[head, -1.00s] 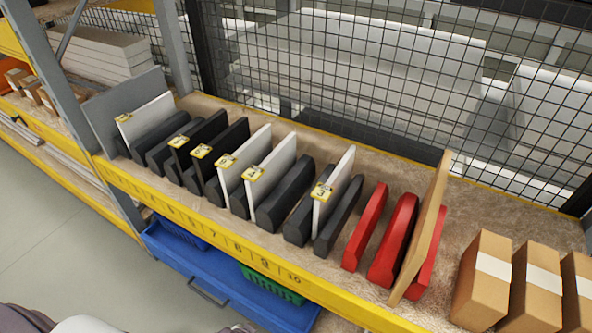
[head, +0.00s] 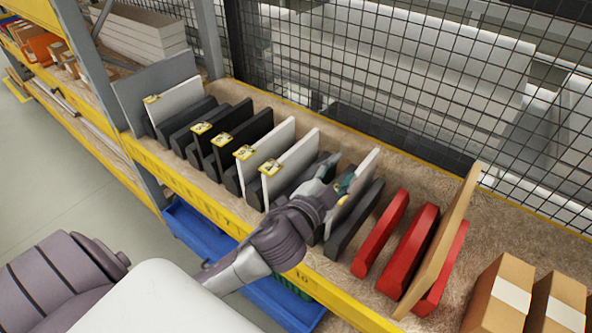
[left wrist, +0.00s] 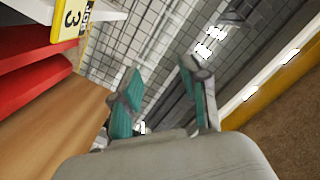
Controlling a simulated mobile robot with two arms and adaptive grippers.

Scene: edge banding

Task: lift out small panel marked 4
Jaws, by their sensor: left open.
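Several thin upright panels with yellow tags stand in dark holders on the shelf; the tag digits are mostly too small to read in the head view, so I cannot tell which panel is marked 4. Two white tagged panels (head: 268,150) (head: 300,157) stand left of my left gripper (head: 335,177). The white panel tagged 3 (head: 364,177) is just right of it; its tag (left wrist: 70,20) reads 3 in the left wrist view. My left gripper (left wrist: 157,92) is open, with teal pads and nothing between them. The arm hides the holder below. My right gripper is not in view.
Dark tagged panels (head: 243,137) stand farther left. Red holders (head: 408,250) with a tan board (head: 441,240) and cardboard boxes (head: 497,292) are to the right. Wire mesh (head: 400,80) closes the back. A yellow edge (head: 190,187) runs along the front, above a blue bin (head: 200,240).

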